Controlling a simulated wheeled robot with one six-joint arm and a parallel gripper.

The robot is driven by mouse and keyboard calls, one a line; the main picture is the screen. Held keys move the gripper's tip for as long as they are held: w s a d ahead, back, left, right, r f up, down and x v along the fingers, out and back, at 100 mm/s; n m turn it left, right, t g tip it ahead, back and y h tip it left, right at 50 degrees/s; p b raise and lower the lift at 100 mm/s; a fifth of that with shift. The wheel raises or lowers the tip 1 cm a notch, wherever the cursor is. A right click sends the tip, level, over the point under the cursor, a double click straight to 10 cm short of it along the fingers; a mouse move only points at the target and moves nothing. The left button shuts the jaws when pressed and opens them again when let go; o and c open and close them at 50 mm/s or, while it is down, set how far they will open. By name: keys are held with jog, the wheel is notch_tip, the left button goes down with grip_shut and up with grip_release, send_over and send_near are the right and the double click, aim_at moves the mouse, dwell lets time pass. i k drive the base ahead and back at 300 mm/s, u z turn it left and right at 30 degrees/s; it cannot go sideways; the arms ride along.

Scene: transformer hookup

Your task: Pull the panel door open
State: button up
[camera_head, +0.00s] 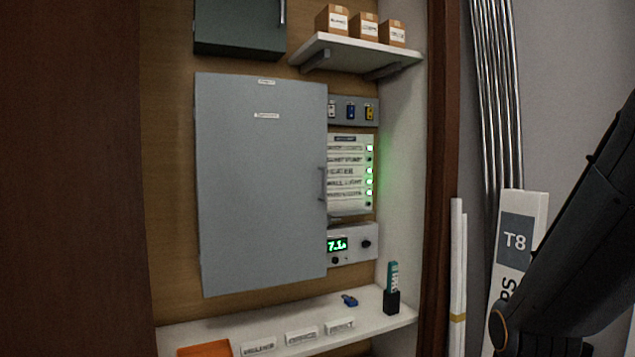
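The grey panel door (262,190) hangs on the wooden back wall of the niche and looks shut. Its dark upright handle (322,184) is at the door's right edge, about mid-height. Nothing visible touches the handle.
A label board with green lights (350,172) and a meter box (352,244) sit right of the door. A lower shelf (372,318) holds small items; an upper shelf (345,44) holds boxes. Brown frame posts (440,180) flank the niche. A tall T8 carton (517,232) stands right.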

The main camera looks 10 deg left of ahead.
aim_at(261, 142)
jog(key=k, duration=0.85)
jog(key=u, duration=0.5)
jog(key=i, duration=1)
